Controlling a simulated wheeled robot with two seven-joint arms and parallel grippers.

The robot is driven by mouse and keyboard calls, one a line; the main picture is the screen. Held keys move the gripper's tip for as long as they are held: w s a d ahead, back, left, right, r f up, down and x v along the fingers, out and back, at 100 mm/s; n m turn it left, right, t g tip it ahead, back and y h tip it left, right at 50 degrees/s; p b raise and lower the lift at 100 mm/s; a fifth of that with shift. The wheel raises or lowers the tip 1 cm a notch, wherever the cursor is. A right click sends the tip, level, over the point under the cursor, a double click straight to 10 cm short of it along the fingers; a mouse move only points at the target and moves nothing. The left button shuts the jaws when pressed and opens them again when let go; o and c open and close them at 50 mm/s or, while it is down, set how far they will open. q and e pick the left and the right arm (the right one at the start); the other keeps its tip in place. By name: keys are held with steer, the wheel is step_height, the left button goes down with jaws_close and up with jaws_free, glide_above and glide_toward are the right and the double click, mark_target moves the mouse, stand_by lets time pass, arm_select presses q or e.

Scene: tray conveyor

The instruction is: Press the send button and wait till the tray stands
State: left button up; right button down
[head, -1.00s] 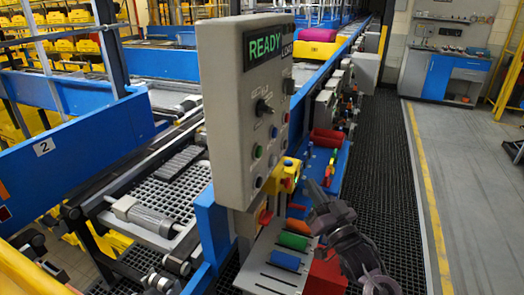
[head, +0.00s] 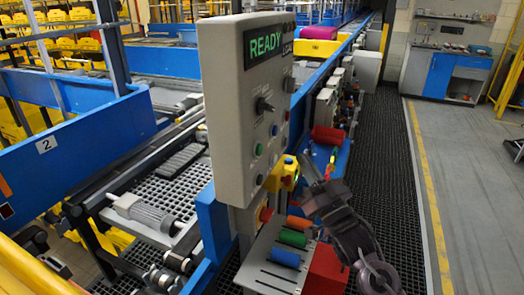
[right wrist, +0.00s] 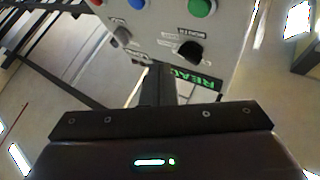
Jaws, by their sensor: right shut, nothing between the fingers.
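A grey control panel (head: 243,110) stands in the middle of the head view, and its green display (head: 265,44) reads READY. A green button (head: 259,149) sits on its lower face; it also shows in the right wrist view (right wrist: 201,7), beside a blue button (right wrist: 137,3). The button labels are too small to read. My right gripper (head: 308,170) is shut and empty, to the right of the panel's lower part and apart from the buttons. Its dark fingers (right wrist: 158,85) point towards the panel. I cannot identify the tray with certainty. My left gripper is not in view.
A yellow box (head: 283,173) with a red button is beneath the panel. Conveyor rails run to the back. The dark grated floor (head: 400,180) on the right is clear.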

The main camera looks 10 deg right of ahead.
mark_target(259, 149)
steer(key=w+a, duration=0.4)
steer(key=a, duration=0.1)
steer(key=shift+a+b, duration=0.35)
stand_by(1.8)
steer(key=shift+w+a, duration=0.2)
steer(key=shift+a, duration=0.2)
steer(key=shift+w+a, duration=0.25)
steer(key=shift+a, duration=0.15)
stand_by(0.8)
steer(key=shift+d, duration=0.1)
steer(key=shift+s+d, duration=0.5)
steer(key=shift+d, duration=0.15)
